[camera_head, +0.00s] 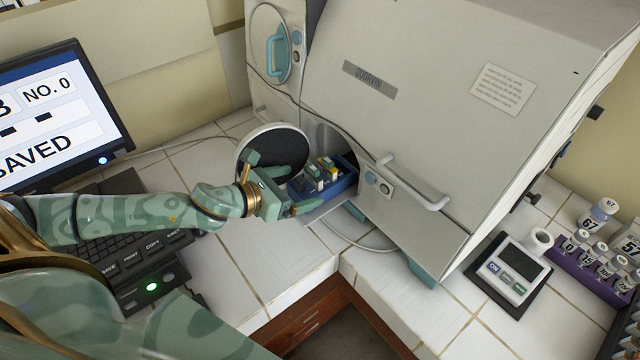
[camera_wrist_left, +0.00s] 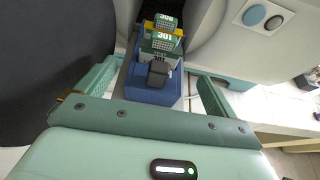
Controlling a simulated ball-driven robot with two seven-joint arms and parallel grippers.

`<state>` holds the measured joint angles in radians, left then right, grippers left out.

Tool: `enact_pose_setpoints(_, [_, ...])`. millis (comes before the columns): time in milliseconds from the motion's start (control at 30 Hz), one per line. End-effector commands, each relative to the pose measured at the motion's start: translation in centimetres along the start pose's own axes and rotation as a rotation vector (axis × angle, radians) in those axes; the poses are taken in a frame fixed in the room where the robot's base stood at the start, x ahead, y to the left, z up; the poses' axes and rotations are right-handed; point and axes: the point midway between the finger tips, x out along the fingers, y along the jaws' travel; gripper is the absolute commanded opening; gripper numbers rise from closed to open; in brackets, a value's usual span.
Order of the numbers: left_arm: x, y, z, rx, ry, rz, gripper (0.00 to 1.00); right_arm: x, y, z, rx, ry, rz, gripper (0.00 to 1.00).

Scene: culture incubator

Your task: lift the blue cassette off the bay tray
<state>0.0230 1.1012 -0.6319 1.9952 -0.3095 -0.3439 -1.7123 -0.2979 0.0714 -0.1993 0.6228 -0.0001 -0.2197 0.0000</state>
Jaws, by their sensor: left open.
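The blue cassette (camera_head: 345,183) sits on the pale bay tray (camera_head: 320,212) at the round opening of the incubator. My left gripper (camera_head: 291,191) is open at the cassette's near end. In the left wrist view its fingers (camera_wrist_left: 153,90) stand on either side of the cassette's near end, with a gap at each side. My right gripper is not in view.
The round dark-faced door (camera_head: 272,150) stands open left of the bay. The incubator body (camera_head: 450,110) with a bar handle (camera_head: 415,185) rises on the right. A monitor (camera_head: 60,110) and keyboard stand left. A scale (camera_head: 507,270) and purple vial rack (camera_head: 590,262) are right.

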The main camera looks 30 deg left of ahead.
Motion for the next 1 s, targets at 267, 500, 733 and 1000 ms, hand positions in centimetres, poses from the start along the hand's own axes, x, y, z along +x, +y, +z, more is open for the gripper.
enact_pose_setpoints(267, [3.2,0.3,-0.3,-0.002,-0.003,0.000,0.94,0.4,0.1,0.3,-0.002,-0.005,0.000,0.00])
enact_pose_setpoints(500, [5.5,0.3,-0.4,-0.001,0.001,-0.001,0.94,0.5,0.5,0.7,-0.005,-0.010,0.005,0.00])
enact_pose_setpoints(733, [5.5,0.4,-0.4,-0.001,0.001,-0.001,0.80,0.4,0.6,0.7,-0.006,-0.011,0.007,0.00])
enact_pose_setpoints(1000, [5.5,0.4,-0.4,-0.001,0.000,-0.001,0.43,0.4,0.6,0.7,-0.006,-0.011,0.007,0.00])
